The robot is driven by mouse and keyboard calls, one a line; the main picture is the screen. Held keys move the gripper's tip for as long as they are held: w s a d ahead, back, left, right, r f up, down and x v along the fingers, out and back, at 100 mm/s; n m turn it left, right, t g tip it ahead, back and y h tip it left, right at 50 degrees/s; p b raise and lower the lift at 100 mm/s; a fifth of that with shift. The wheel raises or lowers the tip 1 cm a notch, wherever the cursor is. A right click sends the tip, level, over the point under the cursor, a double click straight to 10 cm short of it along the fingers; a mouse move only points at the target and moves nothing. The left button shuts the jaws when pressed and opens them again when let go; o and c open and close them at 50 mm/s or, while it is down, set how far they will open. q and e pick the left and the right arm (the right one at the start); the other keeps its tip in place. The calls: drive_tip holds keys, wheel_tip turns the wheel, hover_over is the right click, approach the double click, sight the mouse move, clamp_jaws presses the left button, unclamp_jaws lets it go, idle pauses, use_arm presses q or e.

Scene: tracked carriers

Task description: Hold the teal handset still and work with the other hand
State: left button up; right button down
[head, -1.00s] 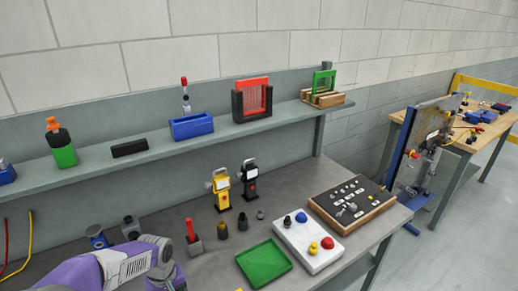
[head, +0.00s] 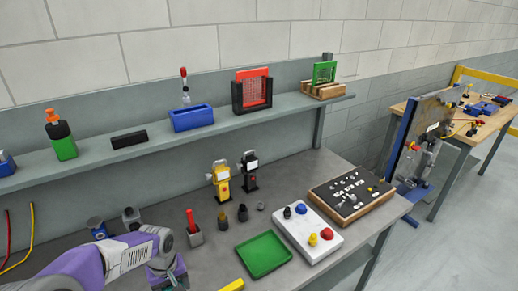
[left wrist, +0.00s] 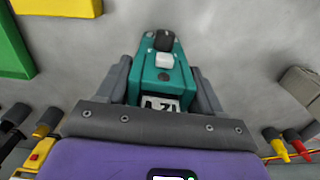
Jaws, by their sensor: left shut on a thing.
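The teal handset (left wrist: 150,88) shows in the left wrist view with a black knob, a white button and a white label. It sits between the two grey fingers of my left gripper (left wrist: 160,72), which is shut on it. My right gripper is in neither view.
The bench holds a green tray (head: 263,255), a white board with coloured knobs (head: 290,236), a wood-framed dark panel (head: 350,195), and yellow (head: 221,182) and black (head: 249,172) handsets. A shelf (head: 222,122) runs above.

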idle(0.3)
use_arm(q)
drive_tip(key=o, duration=1.2)
drive_tip(key=shift+o, duration=0.2)
drive_tip(key=shift+r, duration=0.15)
